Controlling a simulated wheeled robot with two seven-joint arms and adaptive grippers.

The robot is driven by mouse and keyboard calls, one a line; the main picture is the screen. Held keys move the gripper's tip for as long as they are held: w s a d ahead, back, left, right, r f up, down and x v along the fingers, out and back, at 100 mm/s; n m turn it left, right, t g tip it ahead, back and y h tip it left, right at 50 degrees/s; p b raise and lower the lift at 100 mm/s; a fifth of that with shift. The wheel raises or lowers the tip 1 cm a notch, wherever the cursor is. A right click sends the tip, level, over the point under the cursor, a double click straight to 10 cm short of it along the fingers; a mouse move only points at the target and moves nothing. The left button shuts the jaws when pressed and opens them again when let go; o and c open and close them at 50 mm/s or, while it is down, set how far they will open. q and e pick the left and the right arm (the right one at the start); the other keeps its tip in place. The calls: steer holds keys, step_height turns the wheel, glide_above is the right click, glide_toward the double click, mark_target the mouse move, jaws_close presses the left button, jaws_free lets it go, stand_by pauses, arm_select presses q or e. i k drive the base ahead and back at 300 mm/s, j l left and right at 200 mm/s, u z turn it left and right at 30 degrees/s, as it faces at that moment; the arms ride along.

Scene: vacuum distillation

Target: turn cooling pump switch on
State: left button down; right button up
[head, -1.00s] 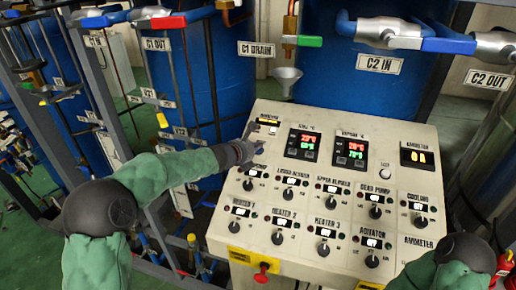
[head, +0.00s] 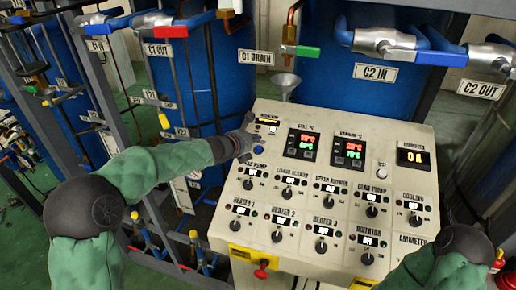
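The control panel (head: 391,141) is a cream sloped box with knobs, small displays and labels. The cooling pump switch (head: 415,219) is a dark knob under the label COOLING at the panel's right side. The small display above it is too small to read surely. My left gripper (head: 256,149) is at the panel's upper left edge, above the first knob in the upper row and far left of the cooling switch. Its fingers are small and partly merged with the panel, so their opening is unclear. My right arm enters at the lower right; its gripper is not visible.
A red button (head: 261,271) sticks out at the panel's front left. Blue vessels, pipes and the C2 IN valve (head: 385,42) stand behind. A metal rack (head: 100,110) is at the left. The space above the panel's middle and right is clear.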

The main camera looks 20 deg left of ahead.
mark_target(415, 221)
steer(key=k+j, duration=0.2)
steer(key=k, duration=0.3)
steer(key=k+j, duration=0.25)
steer(key=k, duration=0.2)
